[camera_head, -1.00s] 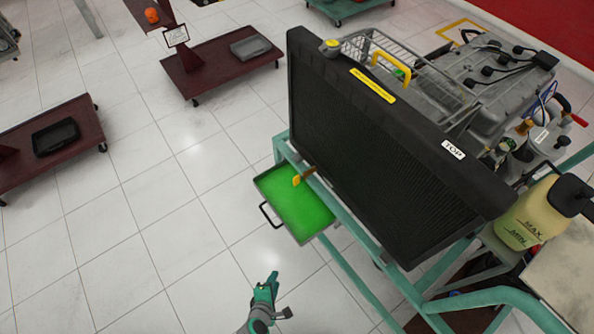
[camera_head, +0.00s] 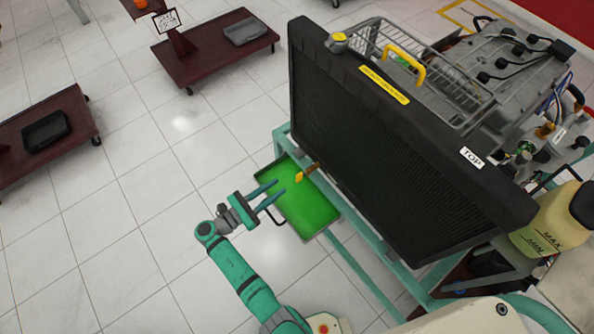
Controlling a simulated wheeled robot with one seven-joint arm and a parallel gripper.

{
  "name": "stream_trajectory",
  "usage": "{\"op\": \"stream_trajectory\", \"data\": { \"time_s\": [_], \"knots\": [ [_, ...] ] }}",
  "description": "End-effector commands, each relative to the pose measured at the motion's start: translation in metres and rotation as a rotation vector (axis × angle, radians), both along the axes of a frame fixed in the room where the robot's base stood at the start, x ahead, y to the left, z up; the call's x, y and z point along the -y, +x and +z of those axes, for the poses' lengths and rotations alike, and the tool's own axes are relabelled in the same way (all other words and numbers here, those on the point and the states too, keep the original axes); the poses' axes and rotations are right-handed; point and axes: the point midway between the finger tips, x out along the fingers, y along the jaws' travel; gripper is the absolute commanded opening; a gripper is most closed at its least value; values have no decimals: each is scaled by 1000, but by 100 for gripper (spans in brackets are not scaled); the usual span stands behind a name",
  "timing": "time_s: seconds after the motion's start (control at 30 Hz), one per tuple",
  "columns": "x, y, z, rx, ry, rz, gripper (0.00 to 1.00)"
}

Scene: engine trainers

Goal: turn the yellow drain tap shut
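The yellow drain tap (camera_head: 299,176) sticks out from the lower left edge of the black radiator (camera_head: 400,140), on a brownish stub (camera_head: 311,168). It hangs over a tray of green liquid (camera_head: 318,214). My gripper (camera_head: 279,194) is left of the tap, its two teal fingers spread apart and pointing toward it. Nothing is between the fingers. The fingertips are over the tray's left edge and look short of the tap. How the gripper's height compares with the tap's, I cannot tell.
A teal frame (camera_head: 352,222) carries the radiator and engine (camera_head: 490,70). A yellowish coolant tank (camera_head: 548,222) is at the right. Low maroon carts (camera_head: 205,62) stand at the left, with open tiled floor between.

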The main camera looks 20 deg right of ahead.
Motion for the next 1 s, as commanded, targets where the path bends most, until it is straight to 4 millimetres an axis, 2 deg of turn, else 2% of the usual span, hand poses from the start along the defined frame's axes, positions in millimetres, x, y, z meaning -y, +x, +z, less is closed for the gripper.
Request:
{"op": "stream_trajectory", "data": {
  "time_s": [0.3,0.5,0.7,1.0],
  "knots": [
    [53,14,-1,0,2,-17,27],
    [78,26,-1,0,3,-4,27],
    [92,33,-1,-1,3,3,27],
    [98,35,-1,0,3,3,27]
  ]
}}
